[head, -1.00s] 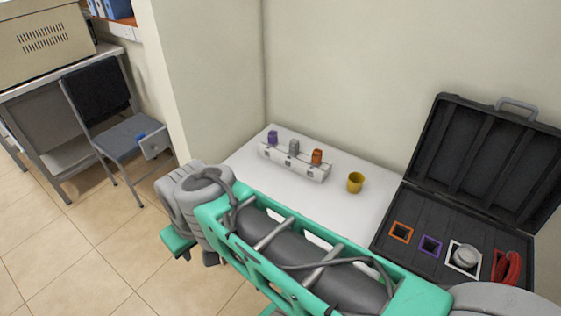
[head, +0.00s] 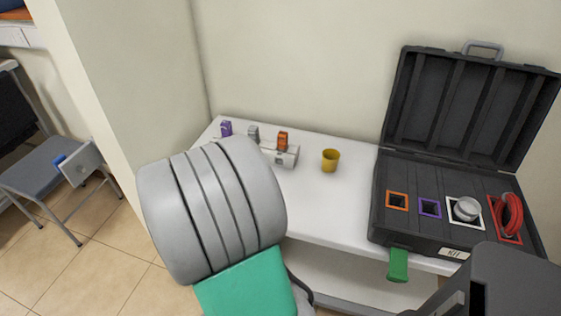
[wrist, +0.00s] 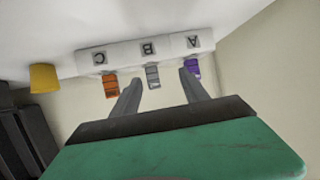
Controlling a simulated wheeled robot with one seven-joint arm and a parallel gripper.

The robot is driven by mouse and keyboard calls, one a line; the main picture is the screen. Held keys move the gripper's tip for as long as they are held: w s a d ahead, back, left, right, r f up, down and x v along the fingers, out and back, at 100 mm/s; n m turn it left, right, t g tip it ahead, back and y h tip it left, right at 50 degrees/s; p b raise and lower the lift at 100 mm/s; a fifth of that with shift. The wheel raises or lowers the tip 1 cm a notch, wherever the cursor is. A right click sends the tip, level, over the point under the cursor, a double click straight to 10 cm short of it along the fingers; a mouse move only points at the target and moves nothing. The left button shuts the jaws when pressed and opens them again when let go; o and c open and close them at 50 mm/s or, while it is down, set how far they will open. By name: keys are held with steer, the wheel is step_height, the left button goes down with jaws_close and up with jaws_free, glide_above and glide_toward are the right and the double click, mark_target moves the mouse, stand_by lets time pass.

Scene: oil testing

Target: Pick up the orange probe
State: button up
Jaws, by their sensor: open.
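The orange probe (head: 283,139) stands upright at the right end of a white rack (head: 287,157) on the table; it also shows in the wrist view (wrist: 111,86), by the letter C. A grey probe (head: 253,132) stands in the middle, by letter B, and a purple probe (head: 226,128) at the left end, by letter A. My gripper (wrist: 158,82) is open and empty in the wrist view. Its fingers point toward the rack, around the grey probe in the picture and to one side of the orange one. In the head view my arm hides part of the rack, and the fingers are not seen.
A yellow cup (head: 330,160) stands right of the rack. An open black case (head: 380,215) with coloured square slots, a grey round item and a red cable coil (head: 508,214) fills the table's right. A chair (head: 45,165) stands at left. Walls close the back and left.

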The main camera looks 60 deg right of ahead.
mark_target(285, 135)
steer(key=s+d+f+h, duration=0.1)
steer(key=s+d, duration=0.2)
steer(key=s+d+m+g+h+b, duration=0.1)
steer(key=s+d+h, duration=0.1)
steer(key=s+d, duration=0.1)
steer(key=s+d+f+m+h+b, duration=0.1)
steer(key=s+d, duration=0.2)
steer(key=d, duration=0.1)
steer(key=shift+f+g, duration=0.3)
steer(key=x, duration=0.5)
steer(key=r+p+x, duration=0.1)
steer(key=x, duration=0.1)
steer(key=shift+w+d, duration=0.15)
steer(key=shift+d, duration=0.15)
steer(key=shift+c, duration=0.2)
jaws_close()
